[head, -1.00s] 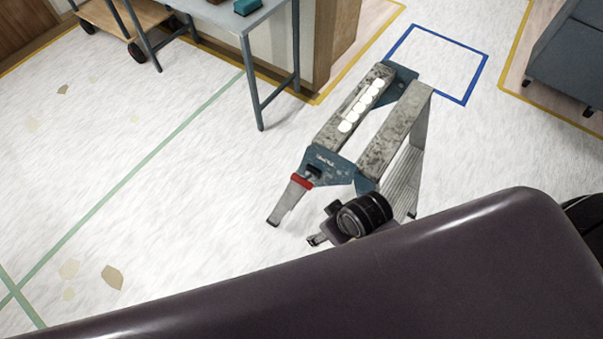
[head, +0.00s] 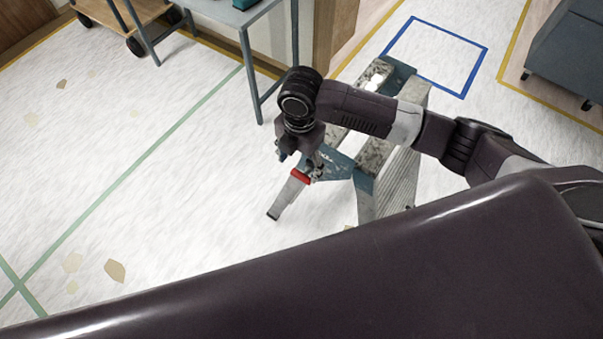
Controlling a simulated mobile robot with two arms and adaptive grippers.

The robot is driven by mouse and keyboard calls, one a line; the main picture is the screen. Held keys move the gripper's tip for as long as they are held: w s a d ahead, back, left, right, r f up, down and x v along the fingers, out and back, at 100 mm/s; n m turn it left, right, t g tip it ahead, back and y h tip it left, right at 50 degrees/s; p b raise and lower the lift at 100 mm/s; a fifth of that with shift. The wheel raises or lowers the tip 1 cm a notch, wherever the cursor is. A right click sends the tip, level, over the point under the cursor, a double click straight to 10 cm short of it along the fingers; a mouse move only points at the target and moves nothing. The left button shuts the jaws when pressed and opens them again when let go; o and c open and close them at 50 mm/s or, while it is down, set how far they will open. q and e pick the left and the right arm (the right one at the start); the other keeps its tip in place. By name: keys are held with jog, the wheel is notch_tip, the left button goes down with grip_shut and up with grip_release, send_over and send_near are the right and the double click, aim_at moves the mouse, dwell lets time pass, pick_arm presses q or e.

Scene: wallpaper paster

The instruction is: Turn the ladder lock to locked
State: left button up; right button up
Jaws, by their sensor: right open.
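The stepladder (head: 367,197) stands in the middle of the head view, with a worn grey top and blue end brackets. Its lock seems to be the small part beside the red band (head: 300,176) on the near left leg; the dark piece there is now largely hidden by my right gripper. My right gripper (head: 300,160) points down just above the blue bracket and the red band, open. I cannot tell whether its fingers touch the lock. The lock's setting cannot be read. My left gripper does not show.
A blue-grey table (head: 241,16) and a wooden cart (head: 130,18) stand at the upper left. A blue floor square (head: 436,55) lies behind the ladder. A dark grey cabinet (head: 570,55) is at the upper right. The floor left of the ladder is open.

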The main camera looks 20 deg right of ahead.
aim_at(302, 175)
jog(key=shift+w+d+r, duration=0.1)
jog(key=shift+w+d, duration=0.1)
jog(key=shift+d, duration=0.25)
jog(key=shift+f, duration=0.25)
jog(key=shift+f+p, duration=0.45)
jog(key=shift+f, duration=3.15)
jog(key=c, duration=1.2)
